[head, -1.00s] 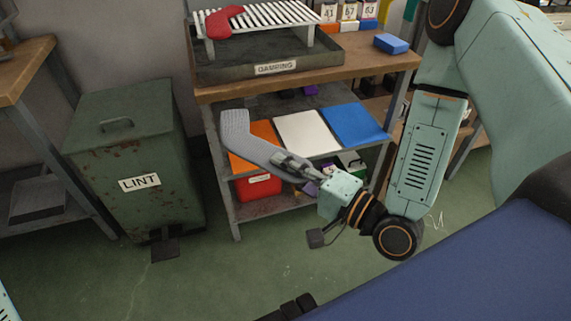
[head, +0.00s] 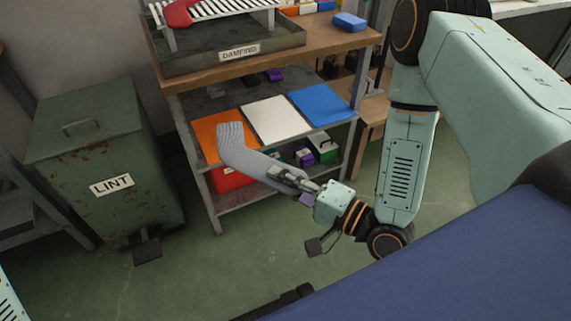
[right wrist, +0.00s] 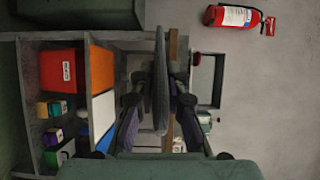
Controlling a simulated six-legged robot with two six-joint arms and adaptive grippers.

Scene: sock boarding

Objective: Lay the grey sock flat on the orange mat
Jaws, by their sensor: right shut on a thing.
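The grey sock (head: 243,158) hangs out stiffly from my right gripper (head: 293,179), which is shut on its end. Its free, bent end points up and left, in front of the orange mat (head: 207,133) in the head view. The mat lies on the middle shelf of a rack, and the sock hides part of its right side. I cannot tell how far the sock is from it. In the right wrist view the sock (right wrist: 160,85) stands edge-on between the fingers, apart from the orange mat (right wrist: 101,69) to its left. My left gripper is not in view.
A white mat (head: 271,120) and a blue mat (head: 322,103) lie beside the orange one. The wooden top (head: 330,45) carries a damping tray (head: 245,50) above the shelf. A red bin (head: 228,180) sits below. A green lint bin (head: 100,150) stands left.

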